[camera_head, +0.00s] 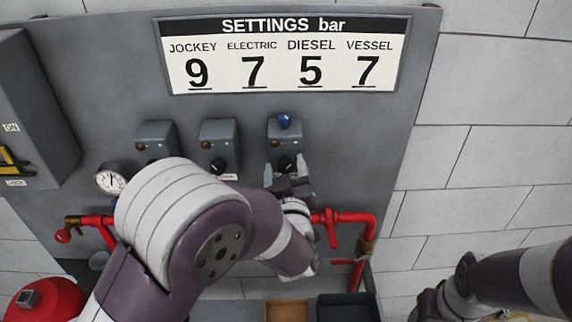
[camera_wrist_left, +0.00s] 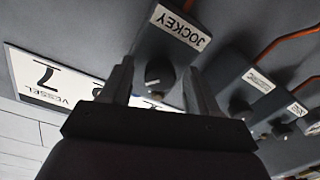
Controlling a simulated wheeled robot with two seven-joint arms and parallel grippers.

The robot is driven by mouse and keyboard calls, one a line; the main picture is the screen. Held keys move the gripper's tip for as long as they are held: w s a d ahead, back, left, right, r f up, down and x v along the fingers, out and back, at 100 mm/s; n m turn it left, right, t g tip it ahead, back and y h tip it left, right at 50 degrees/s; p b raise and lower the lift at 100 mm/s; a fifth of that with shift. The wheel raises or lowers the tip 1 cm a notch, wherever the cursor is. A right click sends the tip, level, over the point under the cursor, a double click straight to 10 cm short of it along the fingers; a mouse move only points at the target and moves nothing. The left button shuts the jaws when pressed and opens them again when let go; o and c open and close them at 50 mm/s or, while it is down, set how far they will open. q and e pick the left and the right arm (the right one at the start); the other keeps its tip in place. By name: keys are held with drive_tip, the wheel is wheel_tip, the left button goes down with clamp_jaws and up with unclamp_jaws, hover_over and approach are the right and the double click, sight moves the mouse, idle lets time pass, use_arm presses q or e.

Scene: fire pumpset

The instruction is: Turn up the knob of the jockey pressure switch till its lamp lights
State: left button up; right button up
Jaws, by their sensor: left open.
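The jockey pressure switch is the rightmost of three grey boxes (camera_head: 283,133) on the panel, with a blue cap-like part on top. Its black round knob (camera_head: 285,163) is low on the front. In the left wrist view the JOCKEY label (camera_wrist_left: 180,25) is beside the knob (camera_wrist_left: 158,73). My left gripper (camera_head: 286,173) is open, its fingers on either side of the knob; contact cannot be told. A small amber lamp (camera_head: 271,145) on the box looks dull. My right gripper (camera_head: 428,304) is at the lower right, partly out of frame, its fingers unclear.
A settings sign (camera_head: 284,55) reads jockey 9. Two similar switch boxes (camera_head: 219,142) stand to the left, near a gauge (camera_head: 111,179). Red pipes (camera_head: 352,217) run below, with open bins (camera_head: 287,310) underneath. A grey cabinet (camera_head: 30,100) juts out at left.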

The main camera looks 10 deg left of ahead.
use_arm(q)
drive_tip(key=shift+s+d+r, duration=0.1)
drive_tip(key=shift+s, duration=0.2)
drive_tip(key=shift+w, duration=0.1)
drive_tip(key=shift+c, duration=0.2)
drive_tip(key=shift+w, duration=0.2)
drive_tip(key=c, duration=1)
drive_tip(key=shift+m, duration=0.5)
drive_tip(key=o, duration=1)
drive_tip(key=shift+o, duration=0.2)
drive_tip(key=shift+s, duration=0.1)
use_arm(e)
drive_tip(key=shift+s+f, duration=0.1)
drive_tip(key=shift+s, duration=0.05)
